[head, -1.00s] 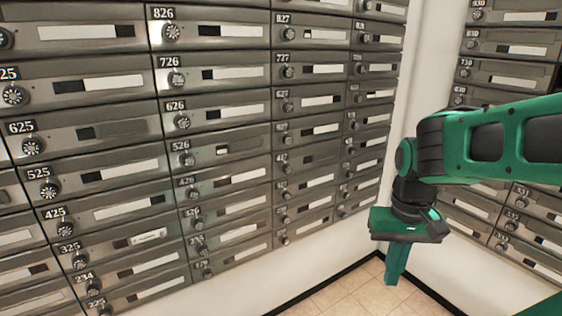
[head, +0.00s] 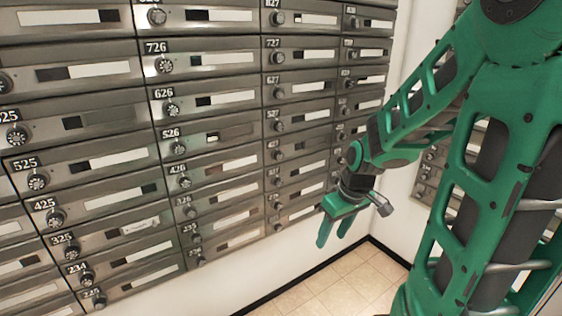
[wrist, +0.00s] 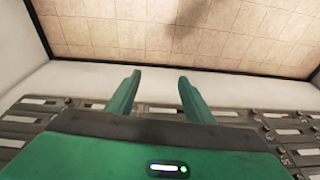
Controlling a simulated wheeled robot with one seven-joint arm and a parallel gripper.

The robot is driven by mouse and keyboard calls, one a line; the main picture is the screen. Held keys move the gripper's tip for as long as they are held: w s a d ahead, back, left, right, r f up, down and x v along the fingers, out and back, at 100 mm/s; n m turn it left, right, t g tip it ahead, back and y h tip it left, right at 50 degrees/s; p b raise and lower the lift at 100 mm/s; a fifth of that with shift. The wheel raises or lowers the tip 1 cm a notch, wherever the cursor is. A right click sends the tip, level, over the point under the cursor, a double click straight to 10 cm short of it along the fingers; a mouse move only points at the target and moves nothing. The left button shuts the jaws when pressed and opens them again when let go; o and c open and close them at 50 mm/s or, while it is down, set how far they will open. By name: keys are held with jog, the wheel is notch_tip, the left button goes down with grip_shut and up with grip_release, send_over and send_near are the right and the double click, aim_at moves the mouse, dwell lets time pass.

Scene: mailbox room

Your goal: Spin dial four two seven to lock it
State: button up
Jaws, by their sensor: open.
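The dial of box 427 (head: 278,156) is a small dark round knob at the left end of its metal door in the third column of mailboxes. Its label is small and hard to read, and its turn position cannot be made out. My green gripper (head: 335,230) is to the right of and below that dial, apart from it, with the fingers pointing down. In the wrist view the two fingers (wrist: 159,80) are spread with nothing between them. Dial 427 cannot be picked out in the wrist view.
Other dials surround it, such as 527 (head: 279,127) above. The mailbox wall (head: 120,170) fills the left and middle. More mailboxes stand on the right wall, partly hidden by my arm. The tiled floor (head: 320,285) is clear.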

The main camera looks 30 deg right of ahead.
jog(key=w+a+f+n+t+y, duration=0.2)
jog(key=w, duration=0.4)
jog(key=w+a+f+n+t+y, duration=0.1)
jog(key=w+a+f+n, duration=0.15)
jog(key=w, duration=0.35)
jog(key=m+t+h, duration=0.1)
jog(key=m+t, duration=0.3)
jog(key=t, duration=0.8)
send_near(280, 156)
jog(key=shift+m, duration=0.25)
jog(key=w, duration=0.5)
jog(key=w+a, duration=0.1)
jog(key=w, duration=0.2)
jog(key=shift+a+f, duration=0.1)
jog(key=shift+f, duration=0.1)
jog(key=c, duration=1)
jog(key=shift+c, duration=0.2)
jog(key=shift+m, duration=0.3)
